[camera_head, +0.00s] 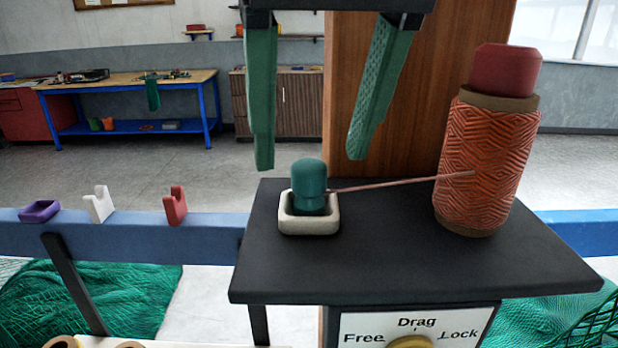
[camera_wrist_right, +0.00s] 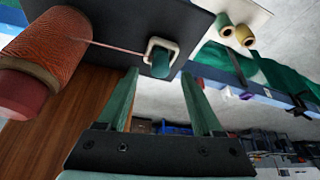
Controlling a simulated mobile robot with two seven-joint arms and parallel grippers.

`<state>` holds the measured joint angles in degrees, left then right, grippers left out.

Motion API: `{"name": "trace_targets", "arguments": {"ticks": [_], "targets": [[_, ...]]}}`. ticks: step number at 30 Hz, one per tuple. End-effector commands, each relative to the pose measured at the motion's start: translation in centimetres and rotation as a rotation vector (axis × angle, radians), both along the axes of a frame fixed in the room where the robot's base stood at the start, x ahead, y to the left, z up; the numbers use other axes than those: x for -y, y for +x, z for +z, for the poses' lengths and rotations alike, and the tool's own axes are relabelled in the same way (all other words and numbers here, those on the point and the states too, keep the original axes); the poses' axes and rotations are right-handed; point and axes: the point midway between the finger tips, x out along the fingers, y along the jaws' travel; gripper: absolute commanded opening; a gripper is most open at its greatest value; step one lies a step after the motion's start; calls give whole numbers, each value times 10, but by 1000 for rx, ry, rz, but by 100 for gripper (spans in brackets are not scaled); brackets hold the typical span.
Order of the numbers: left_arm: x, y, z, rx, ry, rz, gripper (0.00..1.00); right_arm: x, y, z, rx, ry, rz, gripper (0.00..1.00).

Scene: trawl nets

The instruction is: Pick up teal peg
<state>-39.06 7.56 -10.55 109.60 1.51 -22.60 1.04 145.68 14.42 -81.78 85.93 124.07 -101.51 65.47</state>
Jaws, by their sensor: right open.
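The teal peg (camera_head: 309,180) stands upright in a small cream square holder (camera_head: 310,226) on a black shelf (camera_head: 400,262). It also shows in the right wrist view (camera_wrist_right: 160,66), ahead of the fingertips. My right gripper (camera_head: 311,163) points down with its two green fingers wide apart and nothing between them. In the head view its tips appear to either side of the peg's top; how far apart in depth they are is hard to tell. My left gripper is not in view.
An orange twine spool (camera_head: 487,165) with a red top (camera_head: 506,70) stands on the shelf's right. A strand (camera_head: 400,184) runs from it to the peg. A wooden post (camera_head: 420,110) rises behind. Purple (camera_head: 39,211), white (camera_head: 99,205) and red (camera_head: 175,207) holders sit on the blue rail.

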Motion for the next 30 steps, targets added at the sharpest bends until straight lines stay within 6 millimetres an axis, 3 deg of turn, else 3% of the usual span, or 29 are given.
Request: {"name": "trace_targets", "arguments": {"ticks": [4, 13, 30], "targets": [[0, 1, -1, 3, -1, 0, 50, -2, 7, -17, 0, -1, 0, 68], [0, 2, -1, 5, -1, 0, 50, -2, 8, -21, 0, 0, 1, 66], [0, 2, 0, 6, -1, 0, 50, -3, 8, -21, 0, 0, 1, 2]]}}
